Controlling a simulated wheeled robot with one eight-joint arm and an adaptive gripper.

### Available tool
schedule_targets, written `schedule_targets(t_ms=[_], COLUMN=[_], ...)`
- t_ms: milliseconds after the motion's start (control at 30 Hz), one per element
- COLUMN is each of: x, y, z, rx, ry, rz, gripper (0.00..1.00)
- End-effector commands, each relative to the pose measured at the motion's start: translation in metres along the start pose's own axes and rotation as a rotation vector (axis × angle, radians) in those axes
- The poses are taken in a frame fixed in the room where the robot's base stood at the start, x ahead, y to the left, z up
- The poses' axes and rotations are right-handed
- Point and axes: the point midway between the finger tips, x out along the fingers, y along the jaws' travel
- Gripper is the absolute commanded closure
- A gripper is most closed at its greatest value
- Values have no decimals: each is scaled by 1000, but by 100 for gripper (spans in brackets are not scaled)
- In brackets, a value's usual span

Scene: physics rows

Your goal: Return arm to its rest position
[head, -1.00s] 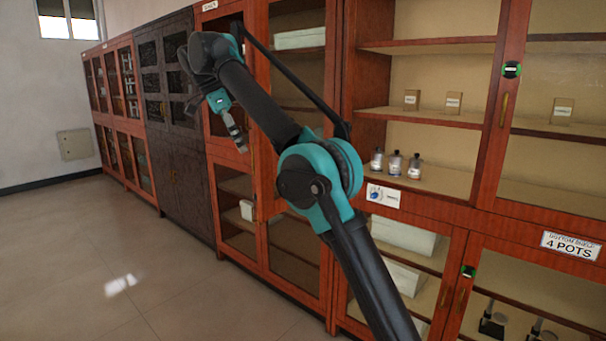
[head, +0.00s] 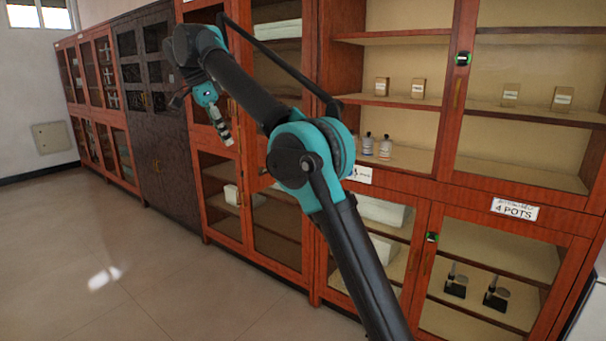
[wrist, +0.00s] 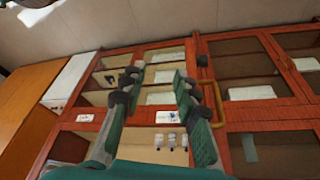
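My arm is raised and bent in front of the wooden cabinets in the head view. Its dark and teal links rise to the upper left, and the far end hangs downward. My gripper (head: 223,130) is at that end, small in the head view, in front of a red-brown cabinet (head: 212,205). In the wrist view my gripper (wrist: 159,78) has its two fingers spread apart. Nothing is held between them. The cabinet fronts show beyond the fingers, and I see no contact with them.
Small bottles (head: 385,147) and boxes (head: 510,95) stand on cabinet shelves. A "4 POTS" sign (head: 514,209) hangs above a lower compartment with two dark stands (head: 456,284). A dark cabinet (head: 160,120) stands farther left. The floor (head: 90,270) at left is clear.

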Motion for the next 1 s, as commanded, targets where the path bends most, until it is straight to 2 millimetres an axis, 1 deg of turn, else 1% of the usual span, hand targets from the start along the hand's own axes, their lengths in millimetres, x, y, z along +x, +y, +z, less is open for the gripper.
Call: schedule_targets(t_ms=[167,267,367,467,567,600,667,700,767,800,867,900,967,1000], x=[23,40,61,91,133,152,180,200,228,248,277,296,324,343], y=[-1,1,5,14,33,43,61,75,97,114,140,159,189,209], z=[-20,-34,-49,-68,-92,-101,-113,-119,-128,-132,-137,-139,-139,-138], rx=[-53,-95,-146,-208,-291,-327,-380,-416,-468,-503,-554,-588,-638,-671], ry=[-25,-41,-61,-82,-107,-117,-128,-133,-139,-141,-141,-139,-133,-127], rz=[-6,-12,-23,-40,-67,-81,-103,-120,-145,-161,-188,-207,-234,-252], gripper=[69,69,69,69,69,69,69,69,69,69,69,69,69,69])
